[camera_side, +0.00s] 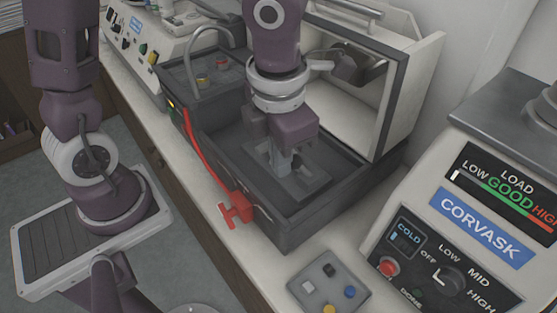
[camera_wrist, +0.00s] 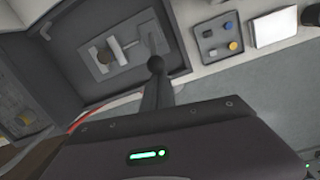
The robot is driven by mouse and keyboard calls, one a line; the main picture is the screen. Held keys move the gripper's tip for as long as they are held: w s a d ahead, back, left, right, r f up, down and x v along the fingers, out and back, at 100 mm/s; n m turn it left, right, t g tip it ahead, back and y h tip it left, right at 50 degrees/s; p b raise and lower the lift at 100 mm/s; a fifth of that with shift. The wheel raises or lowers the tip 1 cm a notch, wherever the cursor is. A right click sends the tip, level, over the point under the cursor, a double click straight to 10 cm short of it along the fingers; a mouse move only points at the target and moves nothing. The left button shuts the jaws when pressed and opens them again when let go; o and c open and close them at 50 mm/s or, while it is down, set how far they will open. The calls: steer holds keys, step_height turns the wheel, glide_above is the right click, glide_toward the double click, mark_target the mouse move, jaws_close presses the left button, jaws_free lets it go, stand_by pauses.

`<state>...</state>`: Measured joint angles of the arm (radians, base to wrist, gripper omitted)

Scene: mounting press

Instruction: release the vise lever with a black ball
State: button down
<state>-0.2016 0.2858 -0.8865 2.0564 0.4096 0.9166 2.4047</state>
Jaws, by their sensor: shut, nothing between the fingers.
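My gripper (camera_side: 284,170) is shut and empty, pointing down inside the dark basin (camera_side: 293,213) over the vise (camera_side: 310,180). In the wrist view its fingers (camera_wrist: 156,85) reach up from the bottom. A black ball (camera_wrist: 156,63) appears right at the fingertips; I cannot tell whether they touch it. The vise also shows in the wrist view as a grey plate (camera_wrist: 95,68) with pale jaw parts, up and left of the fingertips. In the side view my gripper hides part of the vise, and I cannot make out the ball there.
A red handle (camera_side: 235,208) hangs on the basin's front wall. A button box (camera_side: 330,285) stands right of the basin. The Corvask machine (camera_side: 480,228) is at the right. A white open cabinet (camera_side: 340,85) stands behind. The basin walls surround my gripper closely.

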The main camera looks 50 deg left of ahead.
steer(key=w, duration=0.2)
steer(key=w+r, duration=0.1)
steer(key=w, duration=0.1)
steer(key=w+r, duration=0.1)
steer(key=w, duration=0.1)
steer(key=shift+w+r, duration=0.2)
steer(key=shift+w, duration=0.1)
steer(key=shift+w+a+f, duration=0.1)
steer(key=shift+w+f, duration=0.1)
steer(key=shift+w, duration=0.7)
steer(key=shift+w+a+f, duration=0.1)
steer(key=shift+w+f, duration=0.15)
steer(key=shift+w, duration=0.7)
steer(key=shift+w+f, duration=0.2)
steer(key=shift+w, duration=0.7)
step_height(320, 180, up, 8)
steer(key=s+d, duration=0.1)
steer(key=s, duration=0.1)
steer(key=shift+f+g, duration=0.15)
steer(key=shift+g, duration=0.15)
steer(key=shift+s, duration=0.15)
